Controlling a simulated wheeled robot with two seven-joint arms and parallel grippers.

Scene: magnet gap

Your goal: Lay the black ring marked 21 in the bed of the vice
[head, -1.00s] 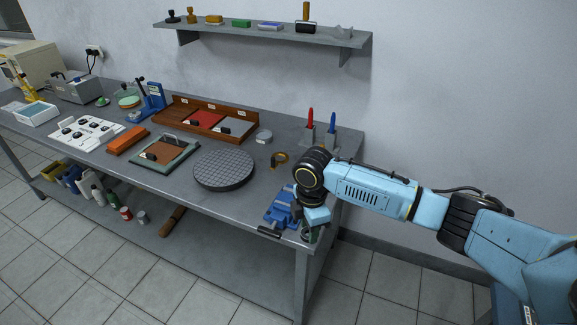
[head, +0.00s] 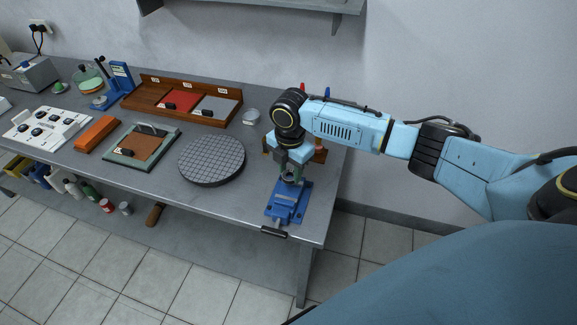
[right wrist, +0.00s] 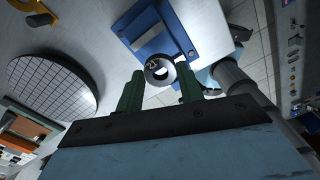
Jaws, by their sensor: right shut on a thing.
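The black ring marked 21 (right wrist: 153,65) is between the green fingertips of my right gripper (right wrist: 160,72), with its number facing the camera in the right wrist view. In the head view the right gripper (head: 290,176) is shut on it, pointing down at the far end of the blue vice (head: 290,204). The ring appears above the vice, but the gap is hard to judge. The vice also shows beyond the ring in the right wrist view (right wrist: 150,34), with a pale strip along it. Its bed is partly hidden by the gripper and ring. My left gripper is out of view.
A round gridded plate (head: 212,160) lies left of the vice. A green-framed tray (head: 142,147), an orange block (head: 97,134) and a wooden rack (head: 185,101) stand farther left. Red and blue handled tools stand behind my right wrist. The table's front edge is close to the vice.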

